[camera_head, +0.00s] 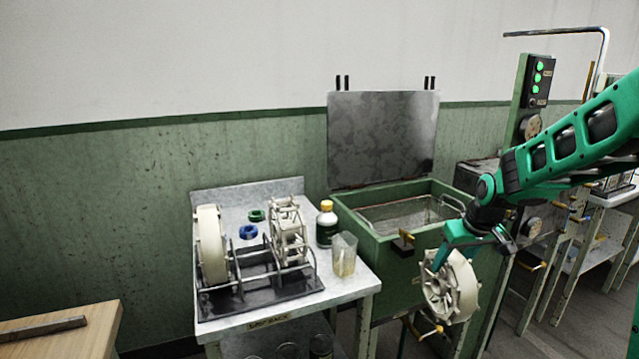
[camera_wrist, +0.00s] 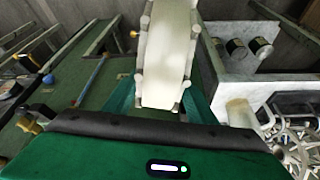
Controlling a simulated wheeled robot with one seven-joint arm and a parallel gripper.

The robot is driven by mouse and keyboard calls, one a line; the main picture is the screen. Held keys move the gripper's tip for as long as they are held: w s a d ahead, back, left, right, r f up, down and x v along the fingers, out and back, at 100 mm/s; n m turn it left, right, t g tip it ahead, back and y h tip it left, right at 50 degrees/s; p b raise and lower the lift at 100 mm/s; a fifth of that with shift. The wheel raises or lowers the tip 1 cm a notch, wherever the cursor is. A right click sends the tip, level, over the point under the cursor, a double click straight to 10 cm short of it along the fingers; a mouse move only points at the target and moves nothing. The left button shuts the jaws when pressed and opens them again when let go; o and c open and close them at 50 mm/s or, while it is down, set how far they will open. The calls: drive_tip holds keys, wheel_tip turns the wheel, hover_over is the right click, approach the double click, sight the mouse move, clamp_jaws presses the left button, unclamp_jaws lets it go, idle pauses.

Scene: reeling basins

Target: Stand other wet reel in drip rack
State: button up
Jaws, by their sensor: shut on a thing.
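A cream-white spoked reel (camera_head: 452,290) hangs upright in my gripper (camera_head: 455,252), in front of the green basin. My gripper is shut on its rim. In the wrist view the held reel (camera_wrist: 168,50) stands edge-on between the two green fingers (camera_wrist: 160,103). The drip rack (camera_head: 262,272), a dark tray with metal rails, stands on the metal table to the left, clear of the gripper. A pale reel (camera_head: 211,246) stands at the rack's left end. Another pale spoked reel (camera_head: 287,232) stands upright toward its right side. The rack's middle shows bare rails.
The green basin (camera_head: 372,255) has its lid raised and a wire basket inside. A beaker (camera_head: 344,254) and a yellow-capped bottle (camera_head: 326,224) stand right of the rack. Blue (camera_head: 248,232) and green (camera_head: 257,215) rings lie behind it. A wooden table (camera_head: 70,332) is at lower left.

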sight(433, 307)
drive_tip(key=shift+m, duration=0.6)
drive_tip(key=a+f, duration=0.1)
drive_tip(key=f, duration=0.3)
drive_tip(key=s+a+f, duration=0.1)
drive_tip(key=f, duration=0.7)
drive_tip(key=shift+s+a+f, duration=0.15)
drive_tip(key=shift+s+a, duration=0.1)
drive_tip(key=shift+a, duration=0.15)
drive_tip(key=s+a+f, duration=0.1)
drive_tip(key=s+f, duration=0.2)
drive_tip(key=f, duration=0.4)
drive_tip(key=shift+f+m+h, duration=0.3)
drive_tip(key=shift+f, duration=0.1)
drive_tip(key=shift+s+a, duration=0.1)
drive_tip(key=shift+s, duration=0.05)
